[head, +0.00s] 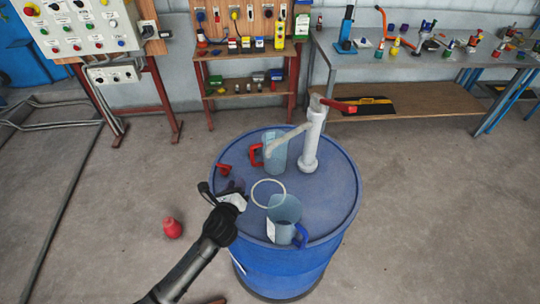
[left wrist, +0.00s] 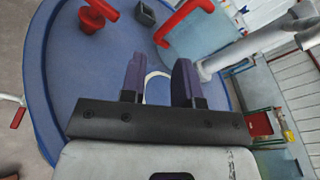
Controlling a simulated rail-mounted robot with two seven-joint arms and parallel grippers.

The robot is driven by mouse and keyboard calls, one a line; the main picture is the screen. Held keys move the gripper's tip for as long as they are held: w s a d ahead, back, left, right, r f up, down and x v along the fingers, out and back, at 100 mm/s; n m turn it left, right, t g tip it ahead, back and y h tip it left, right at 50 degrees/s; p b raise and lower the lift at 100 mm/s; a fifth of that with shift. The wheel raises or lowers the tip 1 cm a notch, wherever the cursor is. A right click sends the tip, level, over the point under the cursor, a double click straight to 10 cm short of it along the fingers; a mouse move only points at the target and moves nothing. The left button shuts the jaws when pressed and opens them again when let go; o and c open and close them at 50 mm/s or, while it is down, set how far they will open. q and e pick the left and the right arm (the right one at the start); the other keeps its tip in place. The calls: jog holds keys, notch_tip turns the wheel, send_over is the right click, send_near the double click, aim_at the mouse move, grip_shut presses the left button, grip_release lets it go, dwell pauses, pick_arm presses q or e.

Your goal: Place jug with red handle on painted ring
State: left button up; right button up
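The jug with the red handle (head: 274,151) stands upright on the far part of the blue drum's lid, its red handle (head: 256,154) facing left. What looks like that handle (left wrist: 180,22) shows ahead of the fingers in the left wrist view. The painted ring (head: 257,186) is a pale circle on the lid, nearer than this jug, and appears empty. A part of it (left wrist: 151,84) shows between my fingers in the left wrist view. My left gripper (head: 238,186) is open and empty, left of the ring (left wrist: 158,78). My right gripper is out of view.
A clear jug with a blue handle (head: 284,212) stands just nearer than the ring. A red fitting (head: 225,169) sits on the drum lid (head: 335,190) at left. Workbenches stand behind.

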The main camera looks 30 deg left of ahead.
aim_at(251, 156)
pick_arm(q)
jog(key=m, duration=0.2)
jog(key=w+m+t, duration=0.1)
jog(key=m, duration=0.1)
jog(key=w+m+h, duration=0.1)
jog(key=m, duration=0.1)
jog(key=shift+w+m+t, duration=0.4)
jog(key=shift+m, duration=0.3)
jog(key=b+x, duration=0.1)
jog(key=x, duration=0.5)
jog(key=shift+w+a, duration=0.1)
jog(key=shift+w, duration=0.25)
jog(key=shift+b+x, duration=0.75)
jog(key=shift+x, duration=2.45)
jog(key=shift+c, duration=0.3)
grip_shut()
